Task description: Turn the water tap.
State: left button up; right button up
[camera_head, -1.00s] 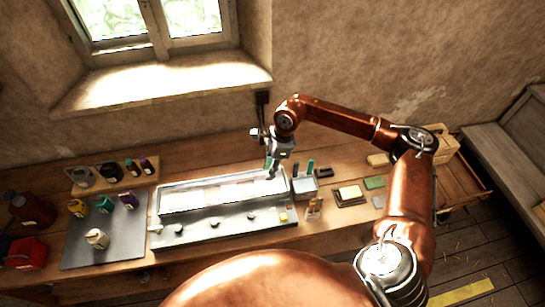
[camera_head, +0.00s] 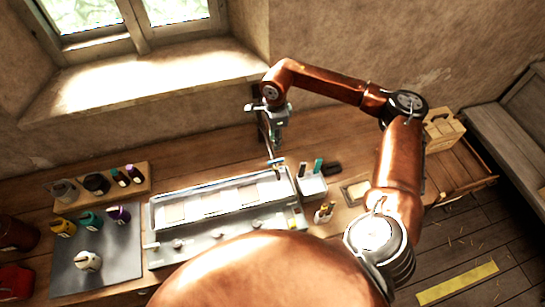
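My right gripper (camera_head: 276,136) points down beside the dark upright of the water tap (camera_head: 263,128) at the wall behind the sink. The gripper overlaps the tap's upper part in the head view. Its fingers are small and dark here, so I cannot tell whether they are open or touch the tap. The tap's handle cannot be made out clearly. My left gripper is out of view.
A white holder (camera_head: 313,186) with green-topped tools stands right of the sink. Small bottles (camera_head: 90,221) stand on a dark mat (camera_head: 68,275) at left. A wooden rack (camera_head: 140,190) holds cups and bottles behind them. The window sill (camera_head: 150,85) is above.

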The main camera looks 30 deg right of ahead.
jog(key=b, duration=0.4)
send_near(276, 160)
jog(key=shift+f, duration=0.35)
notch_tip(276, 160, down, 2)
jog(key=shift+s, duration=0.15)
notch_tip(276, 160, down, 5)
jog(key=shift+r+p, duration=0.1)
jog(key=shift+p, duration=0.7)
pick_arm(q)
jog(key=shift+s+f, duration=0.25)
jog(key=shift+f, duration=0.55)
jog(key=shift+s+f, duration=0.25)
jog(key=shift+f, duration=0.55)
pick_arm(e)
jog(key=shift+f, duration=0.45)
jog(key=shift+c, duration=0.2)
grip_shut()
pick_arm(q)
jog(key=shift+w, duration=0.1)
